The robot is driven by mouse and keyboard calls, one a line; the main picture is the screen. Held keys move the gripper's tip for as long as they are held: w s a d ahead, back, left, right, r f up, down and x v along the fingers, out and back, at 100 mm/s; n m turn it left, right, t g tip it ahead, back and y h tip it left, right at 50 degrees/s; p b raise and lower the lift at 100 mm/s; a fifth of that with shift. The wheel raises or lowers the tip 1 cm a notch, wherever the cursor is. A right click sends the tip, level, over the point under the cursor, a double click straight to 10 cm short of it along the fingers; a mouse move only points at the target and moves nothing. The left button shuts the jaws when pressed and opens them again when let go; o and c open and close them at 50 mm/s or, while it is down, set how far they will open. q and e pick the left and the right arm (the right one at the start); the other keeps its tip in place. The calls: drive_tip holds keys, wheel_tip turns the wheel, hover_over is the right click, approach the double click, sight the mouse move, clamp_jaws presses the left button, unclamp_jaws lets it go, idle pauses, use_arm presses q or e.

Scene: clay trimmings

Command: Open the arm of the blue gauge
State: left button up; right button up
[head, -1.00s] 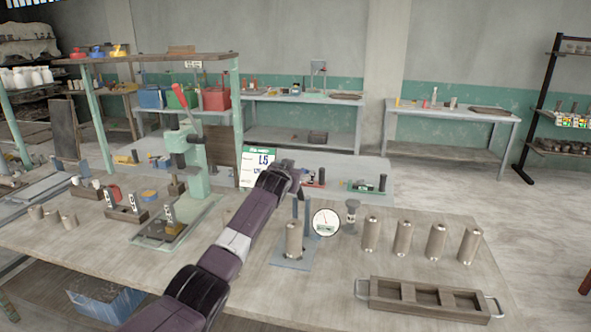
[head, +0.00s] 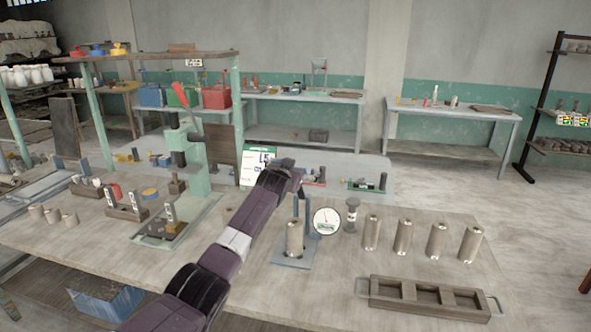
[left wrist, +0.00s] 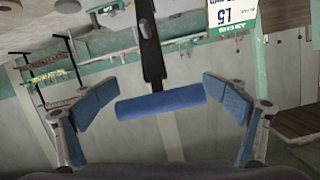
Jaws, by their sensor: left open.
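The gauge has a round white dial (head: 326,221) beside a blue-grey post (head: 308,214) on a flat base plate (head: 290,263). A metal cylinder (head: 294,239) stands upright on that plate. My left gripper (head: 297,178) is above and behind the gauge in the head view, its fingers mostly hidden by my arm. In the left wrist view my left gripper (left wrist: 163,94) is open, its blue pads apart. Between them shows a blue bar (left wrist: 160,105) on a dark lever (left wrist: 150,45), with visible gaps to both pads. My right gripper is not in view.
Several metal cylinders (head: 403,236) stand right of the gauge, behind a wooden tray (head: 415,308) with wire handles. A green press (head: 192,160) stands to the left. An L5 card (head: 257,166) stands behind my arm.

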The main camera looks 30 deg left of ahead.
use_arm(q)
drive_tip(key=shift+s, duration=0.1)
drive_tip(key=shift+s+d+r, duration=0.15)
drive_tip(key=shift+s, duration=0.3)
drive_tip(key=v, duration=1)
drive_tip(key=shift+s, duration=0.4)
